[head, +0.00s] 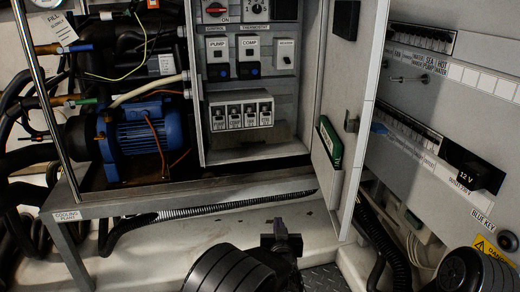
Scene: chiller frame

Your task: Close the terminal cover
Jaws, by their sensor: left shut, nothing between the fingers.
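A grey electrical cabinet (280,152) stands open in the middle of the head view. Its door (352,90) is swung out to the right. Inside are switches and a white row of labelled modules (241,110). I cannot tell for sure which part is the terminal cover. My left gripper (281,234) is at the bottom centre, below and in front of the cabinet. It is dark, shut and empty, pointing up, and apart from the cabinet and door. Part of my right arm shows at the bottom right; its gripper is not seen.
A blue motor pump (143,134) with hoses sits on a metal frame (150,204) at the left. A grey panel (440,110) with terminal rows and a black 12 V block (470,170) fills the right. Hoses and cables hang below it. The pale floor before the cabinet is mostly clear.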

